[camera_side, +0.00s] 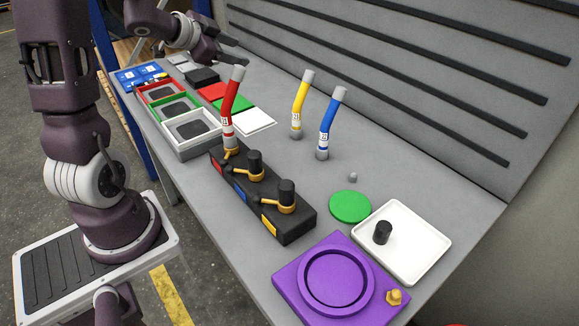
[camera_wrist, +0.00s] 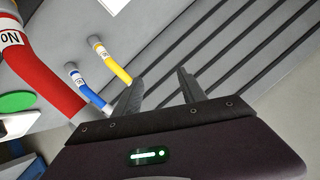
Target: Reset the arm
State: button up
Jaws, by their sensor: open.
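My gripper (camera_side: 232,62) is at the upper middle of the side view, just above and behind the top of the red boom. In the wrist view my gripper (camera_wrist: 160,92) shows two dark fingers spread apart with nothing between them. The red boom (camera_side: 229,100) stands upright with a bent top at the far end of a black block (camera_side: 255,205). It also shows large at the left of the wrist view (camera_wrist: 45,78). The yellow boom (camera_side: 300,103) and the blue boom (camera_side: 327,125) stand on the table to its right, apart from my gripper.
Red, green and white bins (camera_side: 193,129) line the left table edge. A purple base (camera_side: 335,281), a white tray (camera_side: 428,240) holding a black cylinder (camera_side: 382,232), and a green disc (camera_side: 350,206) are at the near end. A slotted wall (camera_side: 430,80) runs along the back.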

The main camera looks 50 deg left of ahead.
jog(key=s+d+r+n+y, duration=0.1)
jog(key=d+r, duration=0.1)
jog(key=d, duration=0.1)
jog(key=s+d+r+n+g+y, duration=0.1)
jog(key=d+r, duration=0.2)
jog(key=s+d+r+n+y, duration=0.1)
jog(key=s+d+r+n, duration=0.1)
jog(key=d, duration=0.1)
jog(key=shift+s+d+r, duration=0.1)
jog(key=shift+r, duration=0.15)
jog(key=s+d+f+g+h, duration=0.2)
jog(key=s+d, duration=0.7)
jog(key=s+d+f+g+h, duration=0.3)
jog(key=s+d, duration=0.6)
jog(key=d, duration=0.1)
jog(key=shift+r, duration=0.1)
